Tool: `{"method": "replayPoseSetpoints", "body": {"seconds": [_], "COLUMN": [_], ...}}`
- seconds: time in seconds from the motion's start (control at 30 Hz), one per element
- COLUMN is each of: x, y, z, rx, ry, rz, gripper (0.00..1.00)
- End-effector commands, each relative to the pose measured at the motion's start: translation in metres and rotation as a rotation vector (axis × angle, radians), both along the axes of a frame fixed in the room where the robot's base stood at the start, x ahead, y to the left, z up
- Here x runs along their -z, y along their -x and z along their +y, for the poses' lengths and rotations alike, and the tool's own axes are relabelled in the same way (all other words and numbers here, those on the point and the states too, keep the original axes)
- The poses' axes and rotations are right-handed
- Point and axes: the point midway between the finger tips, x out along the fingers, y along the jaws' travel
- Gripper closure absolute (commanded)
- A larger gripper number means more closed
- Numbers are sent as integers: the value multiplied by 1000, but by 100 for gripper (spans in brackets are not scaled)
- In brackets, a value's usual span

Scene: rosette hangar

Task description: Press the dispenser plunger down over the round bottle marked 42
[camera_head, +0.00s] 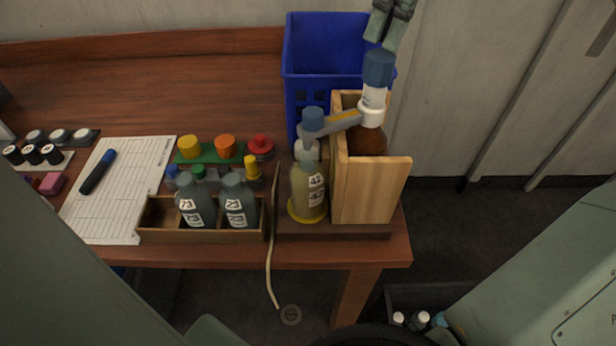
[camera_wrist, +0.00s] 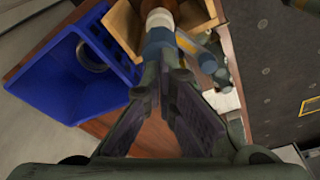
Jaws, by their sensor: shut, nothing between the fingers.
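The dispenser stands in a wooden box (camera_head: 372,195). Its blue-topped white plunger (camera_head: 378,68) rises above the box and also shows in the wrist view (camera_wrist: 160,38). A grey and yellow arm (camera_head: 342,122) reaches left from it to a blue-capped nozzle (camera_head: 313,120). The round yellowish bottle marked 42 (camera_head: 299,200) stands upright below that nozzle, on a yellow disc. My gripper (camera_head: 382,38) is shut and empty, its fingertips just above the plunger's blue top; I cannot tell whether they touch. The wrist view shows the fingers (camera_wrist: 172,78) close together.
A blue basket (camera_head: 318,45) stands behind the box and also shows in the wrist view (camera_wrist: 65,85). A wooden tray (camera_head: 160,235) with grey bottles marked 73 and 23 is to the left. Paper (camera_head: 120,190) lies further left. The table's right edge is close to the box.

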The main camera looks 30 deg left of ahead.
Motion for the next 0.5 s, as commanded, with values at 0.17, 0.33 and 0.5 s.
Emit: {"method": "replayPoseSetpoints", "body": {"seconds": [0.17, 0.33, 0.5], "x": [-11, -21, -31], "y": [0, 0, 0], "z": [0, 0, 0], "rx": [2, 3, 2], "ry": [0, 0, 0], "rz": [-1, -1, -1], "gripper": [100, 100, 100]}}
